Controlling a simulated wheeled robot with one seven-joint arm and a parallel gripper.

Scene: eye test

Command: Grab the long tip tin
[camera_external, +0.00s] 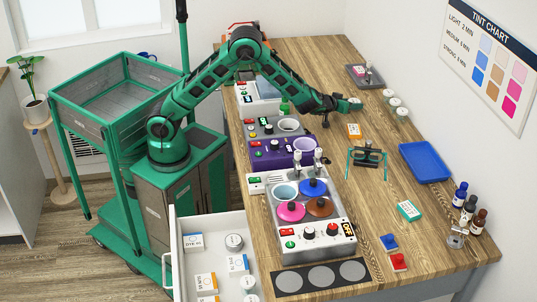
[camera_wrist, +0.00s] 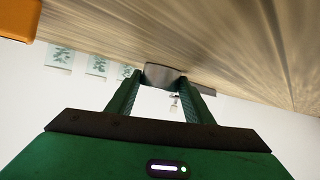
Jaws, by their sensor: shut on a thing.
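My gripper (camera_external: 342,105) is over the far part of the wooden bench, its arm stretched out to the right. It is shut on a small pale tin (camera_external: 355,103). In the wrist view the grey tin (camera_wrist: 162,75) sits between the tips of my two green fingers (camera_wrist: 160,85). Its label is not readable, so I cannot tell from the picture that it is the long tip tin. Three similar round tins (camera_external: 394,103) stand in a row to the right of my gripper, apart from it.
An orange-and-white box (camera_external: 354,131) lies just below my gripper, and a green wire stand (camera_external: 367,158) is nearer. A blue tray (camera_external: 425,162) is at the right. Cups and coloured lids sit on machines (camera_external: 310,225) at left. A grey tray (camera_external: 365,77) is behind.

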